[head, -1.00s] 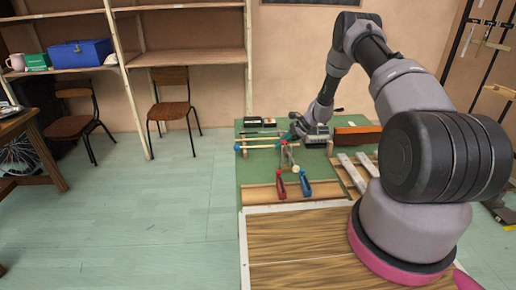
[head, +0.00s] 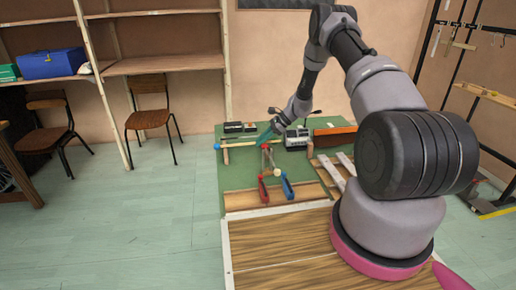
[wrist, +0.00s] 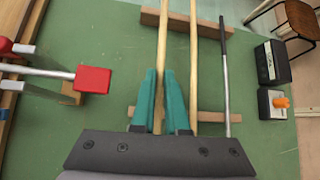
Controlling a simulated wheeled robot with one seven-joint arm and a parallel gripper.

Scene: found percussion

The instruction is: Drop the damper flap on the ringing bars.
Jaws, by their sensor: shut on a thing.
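My gripper (wrist: 160,98) has teal fingers shut on a thin pale wooden stick (wrist: 163,35), low over the green table. The fingers also show in the head view (head: 266,136), small and partly hidden by the wrist. Two pale metal bars (head: 331,170) lie on a wooden frame to the right in the head view, partly behind my arm. An orange-brown panel (head: 335,131) stands beyond them; I cannot tell whether it is the damper flap. The bars and the panel are well to the right of my gripper and are not in the wrist view.
A second stick (wrist: 194,45) and a black-handled metal rod (wrist: 226,80) lie beside the held stick across wooden rests (wrist: 205,118). A red-ended tool (wrist: 92,79) is at left. Small dark boxes (wrist: 272,62) stand at right. Red (head: 262,190) and blue (head: 287,188) handles are near the table front.

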